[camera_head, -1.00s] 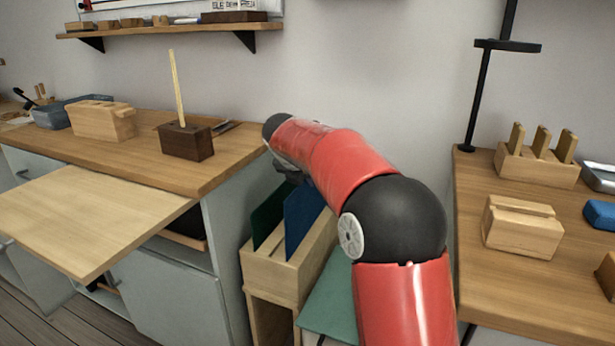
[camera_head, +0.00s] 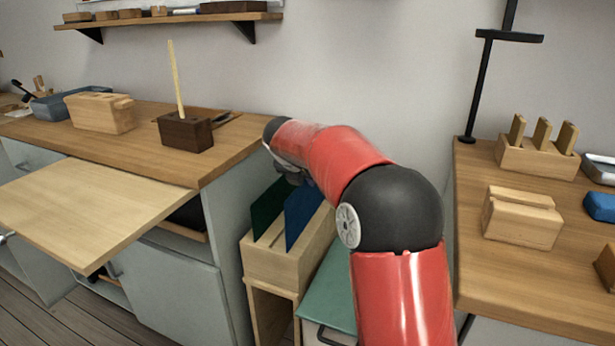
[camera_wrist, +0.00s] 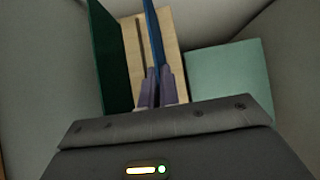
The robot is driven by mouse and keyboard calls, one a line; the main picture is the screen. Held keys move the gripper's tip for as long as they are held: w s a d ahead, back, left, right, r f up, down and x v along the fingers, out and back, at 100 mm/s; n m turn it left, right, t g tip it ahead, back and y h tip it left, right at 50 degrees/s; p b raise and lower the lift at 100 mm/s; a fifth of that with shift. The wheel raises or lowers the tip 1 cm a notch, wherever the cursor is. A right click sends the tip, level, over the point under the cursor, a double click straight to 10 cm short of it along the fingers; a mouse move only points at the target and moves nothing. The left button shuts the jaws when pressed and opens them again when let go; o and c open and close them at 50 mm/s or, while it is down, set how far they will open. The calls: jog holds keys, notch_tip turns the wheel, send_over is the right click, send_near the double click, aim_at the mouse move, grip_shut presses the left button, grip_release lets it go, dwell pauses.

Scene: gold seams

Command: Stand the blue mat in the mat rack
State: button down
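The blue mat (camera_head: 301,212) stands upright at the wooden mat rack (camera_head: 272,264), and its lower edge appears to be down in a slot. How deep it sits cannot be told. A dark green mat (camera_head: 268,208) stands in the rack to its left. In the wrist view the blue mat (camera_wrist: 154,35) runs edge-on down to my gripper (camera_wrist: 159,84), whose two fingers are close together on either side of it. An empty slot shows between the two mats. In the head view my arm hides most of the gripper above the rack.
A green-topped box (camera_head: 331,290) stands close on the rack's right. A grey cabinet with a wooden counter (camera_head: 235,140) and a pulled-out board (camera_head: 95,215) is on the left. A right-hand bench (camera_head: 480,265) holds wooden blocks. The wall is close behind.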

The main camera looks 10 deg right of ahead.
jog(key=shift+f+b, duration=0.35)
jog(key=shift+b, duration=0.05)
jog(key=shift+f+b, duration=1.1)
jog(key=c, duration=1.6)
grip_release()
jog(key=shift+o, duration=0.2)
jog(key=shift+p+v, duration=1.6)
jog(key=shift+v, duration=2.95)
